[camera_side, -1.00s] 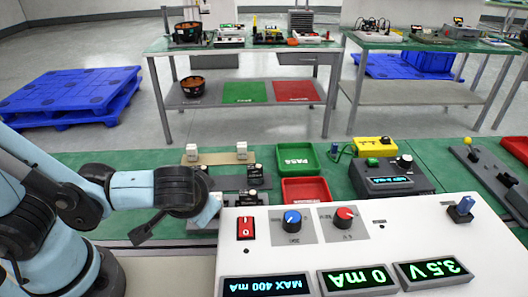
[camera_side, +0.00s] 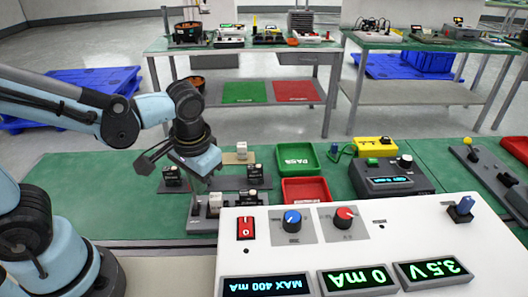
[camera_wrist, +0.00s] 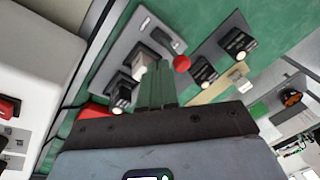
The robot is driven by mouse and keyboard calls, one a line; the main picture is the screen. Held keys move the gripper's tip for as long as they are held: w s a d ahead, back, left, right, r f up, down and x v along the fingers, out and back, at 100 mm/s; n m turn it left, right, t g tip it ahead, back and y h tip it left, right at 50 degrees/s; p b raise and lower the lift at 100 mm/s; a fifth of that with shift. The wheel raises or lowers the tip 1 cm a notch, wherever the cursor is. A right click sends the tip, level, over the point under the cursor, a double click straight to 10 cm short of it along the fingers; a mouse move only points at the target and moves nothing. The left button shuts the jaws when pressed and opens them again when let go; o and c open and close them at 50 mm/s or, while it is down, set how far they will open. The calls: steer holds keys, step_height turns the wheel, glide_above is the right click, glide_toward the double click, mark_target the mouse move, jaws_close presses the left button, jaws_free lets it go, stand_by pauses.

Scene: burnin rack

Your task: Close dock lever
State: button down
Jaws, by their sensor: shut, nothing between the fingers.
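In the wrist view, a small red ball knob (camera_wrist: 181,62), likely the dock lever's, shows just right of my fingertips. Its stem is hard to make out. A grey dock plate (camera_wrist: 107,72) lies left of it, carrying a white block (camera_wrist: 140,65) and a black module (camera_wrist: 121,93). In the side view, the front dock holds a white block (camera_side: 214,203) and a black module (camera_side: 248,198). Contact with the knob cannot be told.
Several black modules (camera_side: 256,173) stand around the docks. Another white block (camera_side: 242,150) stands behind. A green bin (camera_side: 296,160) and red bin (camera_side: 304,190) lie to the right. The white power supply (camera_side: 360,235) blocks the front right. The bench at left is clear.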

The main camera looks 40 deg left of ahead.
steer(key=shift+r, duration=0.1)
steer(key=shift+r, duration=0.65)
steer(key=shift+r, duration=0.1)
step_height(320, 180, up, 10)
steer(key=shift+w, duration=0.4)
stand_by(0.5)
